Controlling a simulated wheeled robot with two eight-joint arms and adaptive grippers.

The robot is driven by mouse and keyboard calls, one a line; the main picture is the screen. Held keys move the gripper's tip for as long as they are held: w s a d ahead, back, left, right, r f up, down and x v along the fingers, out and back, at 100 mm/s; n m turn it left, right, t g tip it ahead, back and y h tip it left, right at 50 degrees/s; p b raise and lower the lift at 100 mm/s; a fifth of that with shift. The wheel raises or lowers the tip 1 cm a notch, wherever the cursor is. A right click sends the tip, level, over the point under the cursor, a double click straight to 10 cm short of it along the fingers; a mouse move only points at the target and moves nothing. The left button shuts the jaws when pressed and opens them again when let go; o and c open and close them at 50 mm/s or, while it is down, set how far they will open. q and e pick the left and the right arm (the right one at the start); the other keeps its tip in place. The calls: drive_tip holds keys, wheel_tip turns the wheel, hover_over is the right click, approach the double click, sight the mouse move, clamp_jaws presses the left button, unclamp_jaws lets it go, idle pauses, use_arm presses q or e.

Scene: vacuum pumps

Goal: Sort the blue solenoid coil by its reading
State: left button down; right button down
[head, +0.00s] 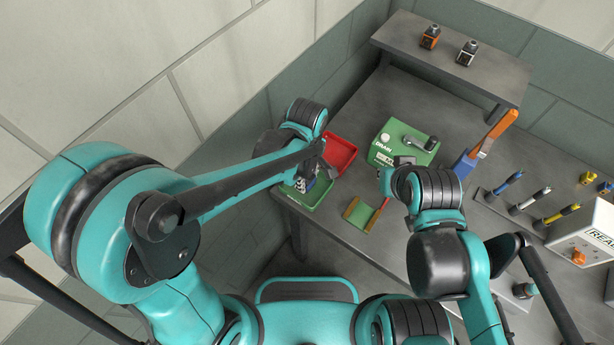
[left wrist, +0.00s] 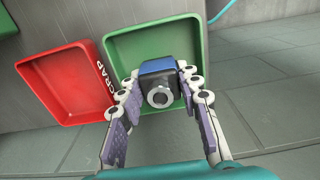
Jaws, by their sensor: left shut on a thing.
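The blue solenoid coil (left wrist: 158,68) is between the fingers of my left gripper (left wrist: 160,88), which is shut on it. In the left wrist view its round metal end faces the camera. The coil is over the green tray (left wrist: 118,50); whether it touches the tray floor I cannot tell. The red tray (left wrist: 60,82), marked SCRAP, is beside the green one. In the head view my left gripper (head: 312,168) is over the green tray (head: 316,205), near the red tray (head: 342,152). My right gripper (head: 390,175) is near the green DRAIN box (head: 388,152); its fingers are unclear.
A white box marked READ (head: 590,238) is at the right. Colored tools (head: 527,202) stand in a rack. A small olive holder (head: 360,214) is at the front edge. An orange (head: 430,38) and a white part (head: 467,54) are on the back shelf.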

use_arm(q)
drive_tip(key=shift+f, duration=0.35)
drive_tip(key=shift+f+b, duration=0.25)
drive_tip(key=shift+b, duration=0.1)
drive_tip(key=c, duration=1)
unclamp_jaws()
drive_tip(key=shift+r, duration=0.1)
wheel_tip(320, 180, up, 12)
drive_tip(key=shift+f, duration=0.1)
clamp_jaws()
